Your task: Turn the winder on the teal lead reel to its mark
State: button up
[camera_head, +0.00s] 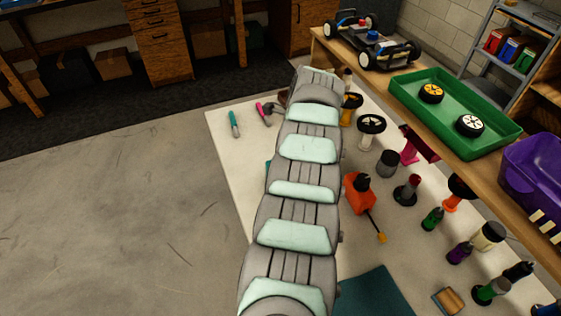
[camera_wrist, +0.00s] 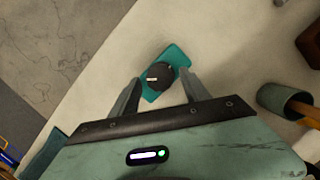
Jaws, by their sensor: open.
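The teal lead reel (camera_wrist: 178,56) lies on the pale tabletop in the wrist view. Its winder (camera_wrist: 159,76) is a round black knob with a white line on top. My gripper (camera_wrist: 159,80) is open, with one finger on each side of the winder and a gap on both sides. I cannot tell its height above the knob. I cannot make out the mark on the reel.
A wooden shelf bears a green tray (camera_head: 405,97). The left tabletop is mostly clear.

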jog(key=shift+r+p, duration=1.5)
jog(key=shift+r, duration=1.55)
